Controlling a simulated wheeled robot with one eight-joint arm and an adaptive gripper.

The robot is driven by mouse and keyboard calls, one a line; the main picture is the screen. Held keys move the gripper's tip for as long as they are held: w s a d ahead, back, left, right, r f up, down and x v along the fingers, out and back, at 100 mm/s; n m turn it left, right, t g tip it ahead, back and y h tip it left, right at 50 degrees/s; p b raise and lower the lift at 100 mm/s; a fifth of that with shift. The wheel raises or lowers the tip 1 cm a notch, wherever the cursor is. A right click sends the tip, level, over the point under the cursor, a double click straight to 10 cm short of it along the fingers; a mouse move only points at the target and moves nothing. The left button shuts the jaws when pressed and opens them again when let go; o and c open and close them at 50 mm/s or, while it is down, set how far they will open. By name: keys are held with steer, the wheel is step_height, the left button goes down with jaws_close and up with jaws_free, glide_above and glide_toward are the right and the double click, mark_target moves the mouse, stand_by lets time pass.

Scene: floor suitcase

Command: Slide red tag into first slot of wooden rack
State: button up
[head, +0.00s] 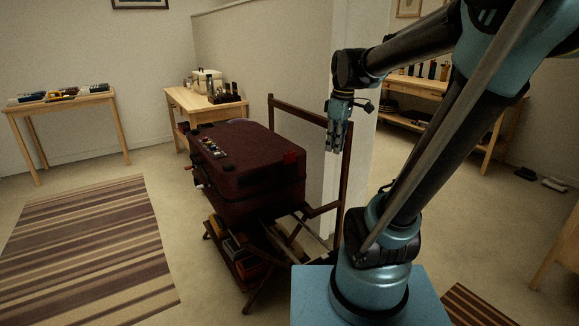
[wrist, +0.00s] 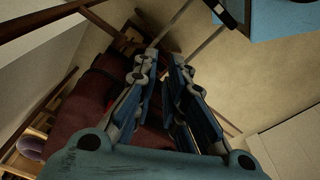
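A small red piece (head: 290,157), which may be the red tag, lies at the right end of the dark red suitcase's (head: 245,165) top. A strip with several small coloured pieces (head: 212,148) lies near the left end of the lid; I cannot tell if it is the wooden rack. My gripper (head: 333,147) hangs pointing down, to the right of the suitcase and above its top. In the wrist view the fingers (wrist: 164,62) stand a little apart with nothing seen between them. The suitcase (wrist: 75,115) lies behind and left of the fingers.
The suitcase rests on a wooden stand whose tall back frame (head: 348,180) rises close beside my gripper. A partition wall (head: 352,35) stands behind. Tables with objects (head: 75,98) line the walls. A striped rug (head: 95,250) covers open floor at left.

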steer(key=w+a+r+n, duration=0.4)
steer(key=w+a+n, duration=0.2)
steer(key=w, duration=0.3)
steer(key=n+g, duration=0.2)
steer(key=n, duration=0.5)
glide_above(290, 154)
steer(key=f, duration=1)
steer(key=shift+w+d+f, duration=0.1)
steer(key=shift+w+f, duration=0.05)
steer(key=shift+w, duration=0.05)
steer(key=shift+a+f, duration=0.2)
steer(key=shift+f, duration=2.45)
steer(key=shift+c, duration=0.6)
jaws_close()
